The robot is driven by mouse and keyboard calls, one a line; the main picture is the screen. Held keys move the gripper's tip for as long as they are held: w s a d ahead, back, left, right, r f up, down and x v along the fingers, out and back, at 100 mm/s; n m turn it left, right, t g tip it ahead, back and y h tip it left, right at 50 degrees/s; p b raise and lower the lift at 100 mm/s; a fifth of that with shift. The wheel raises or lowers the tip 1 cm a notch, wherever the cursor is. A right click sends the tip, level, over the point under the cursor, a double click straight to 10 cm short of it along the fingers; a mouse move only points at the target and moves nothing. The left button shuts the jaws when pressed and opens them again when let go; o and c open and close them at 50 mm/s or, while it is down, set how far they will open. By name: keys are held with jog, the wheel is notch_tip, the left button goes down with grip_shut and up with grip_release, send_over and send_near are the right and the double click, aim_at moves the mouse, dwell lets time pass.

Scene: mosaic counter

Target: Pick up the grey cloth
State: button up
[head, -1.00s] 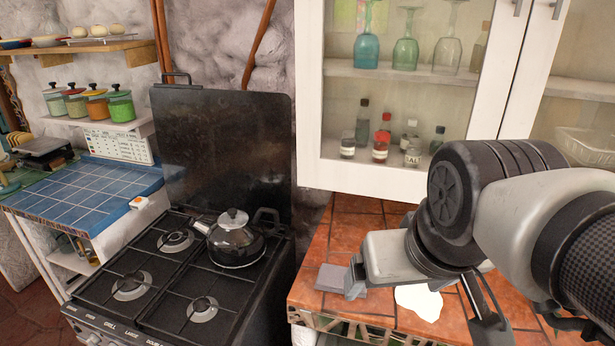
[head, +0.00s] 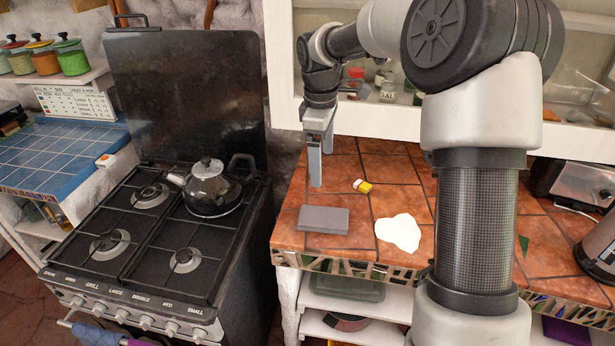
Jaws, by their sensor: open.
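The grey cloth (head: 323,220) is a flat grey rectangle lying on the terracotta-tiled counter (head: 290,237), near its front left edge. My gripper (head: 321,168) points down over the counter, behind the cloth and apart from it. Its fingers are open with nothing between them. I cannot tell exactly how high the fingertips are above the tiles.
A stove (head: 150,235) with a kettle (head: 208,187) stands left. A toaster (head: 575,186) is at right. A glass-fronted cabinet (head: 283,70) hangs behind.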

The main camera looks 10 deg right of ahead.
jog(key=w+d+f+n, duration=0.1)
jog(key=w+d+f, duration=0.1)
jog(key=w+f, duration=0.25)
send_over(325, 216)
jog(key=shift+g+y, duration=0.3)
jog(key=f, duration=1.3)
jog(key=shift+s+a+p, duration=0.15)
jog(key=shift+a+p, duration=0.05)
jog(key=shift+p, duration=0.1)
jog(key=f, duration=0.2)
jog(key=f+p, duration=0.1)
jog(key=f, duration=0.2)
jog(key=shift+w+d, duration=0.2)
jog(key=shift+c, duration=0.4)
jog(key=c, duration=1.1)
